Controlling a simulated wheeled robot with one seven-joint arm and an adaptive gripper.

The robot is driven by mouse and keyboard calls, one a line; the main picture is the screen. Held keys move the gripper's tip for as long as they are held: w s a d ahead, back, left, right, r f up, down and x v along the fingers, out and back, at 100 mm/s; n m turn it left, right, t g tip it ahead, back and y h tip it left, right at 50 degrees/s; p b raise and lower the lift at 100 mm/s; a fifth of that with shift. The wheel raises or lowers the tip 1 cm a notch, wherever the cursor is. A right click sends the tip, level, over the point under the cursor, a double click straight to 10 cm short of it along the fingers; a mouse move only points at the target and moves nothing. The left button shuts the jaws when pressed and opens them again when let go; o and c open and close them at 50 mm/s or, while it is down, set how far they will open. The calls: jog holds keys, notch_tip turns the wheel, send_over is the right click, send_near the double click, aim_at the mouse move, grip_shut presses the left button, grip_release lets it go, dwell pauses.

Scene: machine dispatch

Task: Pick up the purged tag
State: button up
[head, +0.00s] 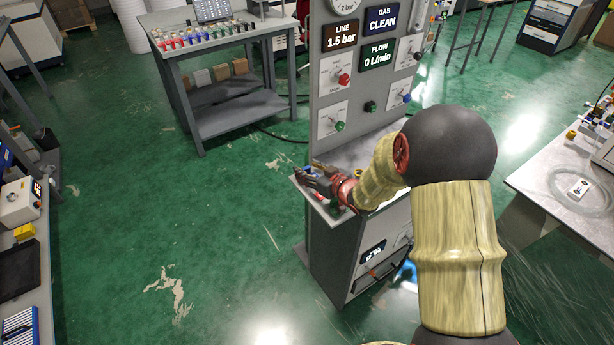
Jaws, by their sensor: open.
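My gripper (314,180) is open over the left end of the grey ledge (352,156) at the foot of the gas panel (328,92). My arm reaches in from the lower right and covers part of the ledge. Small blue and yellow bits show beside the fingers, too small to name. I cannot make out a tag marked purged there; the fingers and arm may hide it. A small white card with a dark mark (579,188) lies on the right bench; I cannot read it.
The panel signs read LINE 1.5 bar, GAS CLEAN and FLOW 0 L/min, above several coloured knobs. A grey cabinet (335,250) stands under the ledge. A grey table (235,118) with coloured bottles is behind left. The right bench (545,175) holds coiled tubing. Green floor is open at left.

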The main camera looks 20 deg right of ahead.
jog(key=shift+w, duration=0.15)
jog(key=shift+c, duration=1.3)
jog(key=c, duration=0.5)
jog(key=shift+r, duration=0.15)
